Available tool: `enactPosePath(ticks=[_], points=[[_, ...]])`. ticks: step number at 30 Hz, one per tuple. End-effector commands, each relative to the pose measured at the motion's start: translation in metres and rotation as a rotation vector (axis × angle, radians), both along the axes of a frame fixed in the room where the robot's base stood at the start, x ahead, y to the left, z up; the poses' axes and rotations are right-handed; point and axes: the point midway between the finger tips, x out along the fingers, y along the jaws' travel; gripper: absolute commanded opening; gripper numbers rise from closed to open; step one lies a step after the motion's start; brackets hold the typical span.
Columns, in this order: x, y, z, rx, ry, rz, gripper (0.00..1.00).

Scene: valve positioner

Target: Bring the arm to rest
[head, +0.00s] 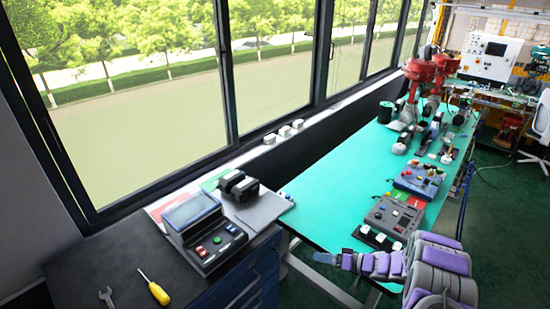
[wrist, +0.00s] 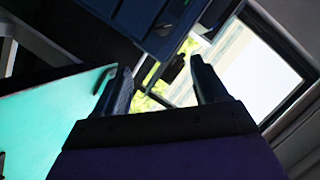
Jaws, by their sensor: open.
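My arm, grey and purple, reaches in from the lower right of the head view. Its end, my gripper (head: 322,258), is by the front edge of the green table (head: 330,190) and points left toward the dark cabinet. In the wrist view my gripper (wrist: 160,78) has its two dark fingers spread apart. I see nothing held between them. The green table also shows at the left of the wrist view (wrist: 45,125), which is strongly tilted.
A dark cabinet (head: 140,262) at left holds a control box (head: 205,232), a yellow screwdriver (head: 155,289) and a wrench (head: 107,297). Red machines (head: 420,75) stand farther back. Windows line the left.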

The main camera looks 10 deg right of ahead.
Motion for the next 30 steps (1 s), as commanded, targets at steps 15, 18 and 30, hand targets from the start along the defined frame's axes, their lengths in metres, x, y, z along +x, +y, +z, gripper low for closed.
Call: enactPosePath(ticks=[15,18,30], points=[[0.084,-0.062,0.073,-0.535,-0.072,-0.3,0.72],[0.092,-0.075,0.098,-0.654,-0.069,-0.374,0.72],[0.052,-0.1,0.192,-1.021,0.078,-0.612,0.72]])
